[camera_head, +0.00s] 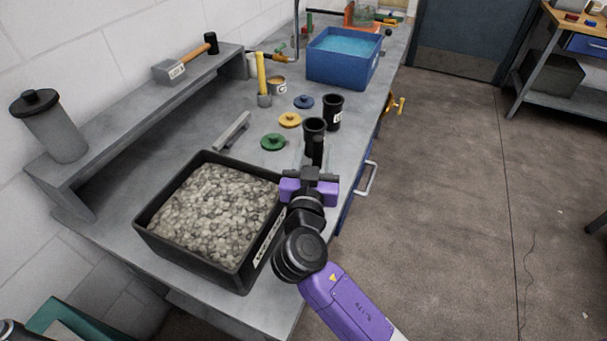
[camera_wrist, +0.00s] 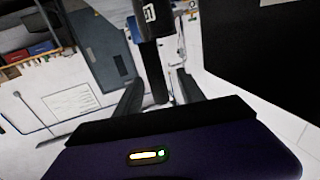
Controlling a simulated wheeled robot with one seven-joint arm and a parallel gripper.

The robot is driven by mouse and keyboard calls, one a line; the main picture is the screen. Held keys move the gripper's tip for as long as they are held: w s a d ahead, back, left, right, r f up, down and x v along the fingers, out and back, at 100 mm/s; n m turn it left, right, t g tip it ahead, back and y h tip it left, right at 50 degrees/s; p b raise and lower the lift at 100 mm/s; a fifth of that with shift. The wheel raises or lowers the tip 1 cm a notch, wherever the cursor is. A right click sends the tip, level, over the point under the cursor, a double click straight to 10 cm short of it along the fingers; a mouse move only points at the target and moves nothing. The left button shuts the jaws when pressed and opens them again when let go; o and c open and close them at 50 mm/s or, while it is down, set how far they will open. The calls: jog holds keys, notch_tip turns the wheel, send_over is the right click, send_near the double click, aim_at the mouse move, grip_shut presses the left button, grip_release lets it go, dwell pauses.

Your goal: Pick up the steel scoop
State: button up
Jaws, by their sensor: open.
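No object can be identified with certainty as the steel scoop. My gripper (camera_head: 314,160) is at the right edge of the grey bench, beyond the gravel bin, and its jaws are apart. In the wrist view my gripper (camera_wrist: 160,92) has a dark upright cylinder (camera_wrist: 151,65) between its open fingers; contact cannot be told. In the head view a black cup-like piece (camera_head: 314,127) stands just beyond the gripper, with a dark shaft below it, partly hidden by the fingers. A second black cup (camera_head: 333,112) with a white label stands close behind it.
The black bin (camera_head: 150,237) of gravel stands left of my gripper. A grey bar (camera_head: 232,131), green lid (camera_head: 273,142), yellow lid (camera_head: 290,119) and blue lid (camera_head: 304,101) lie on the bench (camera_head: 200,140). A blue tub (camera_head: 333,76) stands farther back.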

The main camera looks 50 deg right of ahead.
jog(key=p+x, duration=0.1)
jog(key=x, duration=0.3)
jog(key=shift+d+p, duration=0.2)
jog(key=shift+p, duration=0.1)
jog(key=shift+f, duration=0.1)
grip_shut()
